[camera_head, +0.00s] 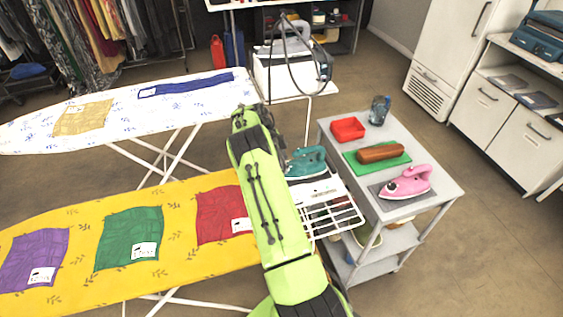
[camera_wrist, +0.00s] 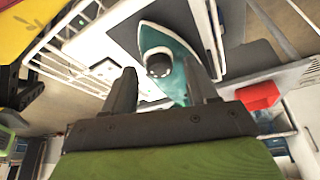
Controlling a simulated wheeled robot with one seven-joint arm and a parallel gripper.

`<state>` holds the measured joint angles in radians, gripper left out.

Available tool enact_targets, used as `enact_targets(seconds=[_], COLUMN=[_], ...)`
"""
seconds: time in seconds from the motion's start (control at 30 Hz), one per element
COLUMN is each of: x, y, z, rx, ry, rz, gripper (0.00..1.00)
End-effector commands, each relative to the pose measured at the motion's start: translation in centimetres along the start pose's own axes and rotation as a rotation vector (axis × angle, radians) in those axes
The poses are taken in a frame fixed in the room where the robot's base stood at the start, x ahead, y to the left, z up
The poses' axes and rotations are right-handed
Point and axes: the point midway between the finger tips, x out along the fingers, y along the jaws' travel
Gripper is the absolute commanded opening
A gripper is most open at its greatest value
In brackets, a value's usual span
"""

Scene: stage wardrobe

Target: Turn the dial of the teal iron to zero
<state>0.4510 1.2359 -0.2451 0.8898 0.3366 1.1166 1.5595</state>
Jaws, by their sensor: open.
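The teal iron (camera_head: 305,161) rests on the white wire rack (camera_head: 335,213) at the right end of the yellow ironing board. In the wrist view, the teal iron (camera_wrist: 172,38) shows its pale soleplate edge and a round dark-and-silver dial (camera_wrist: 158,62). My gripper (camera_wrist: 160,82) is open, with one dark finger to each side of the dial in the picture. Nothing is held between the fingers. I cannot tell whether the fingers touch the iron, nor read the dial's setting. In the head view my green arm hides my gripper.
The yellow board (camera_head: 75,217) carries folded cloths. Floor is open at right.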

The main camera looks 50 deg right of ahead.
Motion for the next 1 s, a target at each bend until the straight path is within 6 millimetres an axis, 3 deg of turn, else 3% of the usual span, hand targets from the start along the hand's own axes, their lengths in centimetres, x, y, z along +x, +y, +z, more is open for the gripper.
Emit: enact_targets(seconds=[0.27, 0.6, 1.0], x=[0.18, 0.15, 0.26], y=[0.01, 0.01, 0.1], z=[0.02, 0.03, 0.08], rx=[0.0, 0.0, -0.072], ry=[0.0, 0.0, -0.001], rz=[0.0, 0.0, -0.031], gripper=[0.55, 0.03, 0.01])
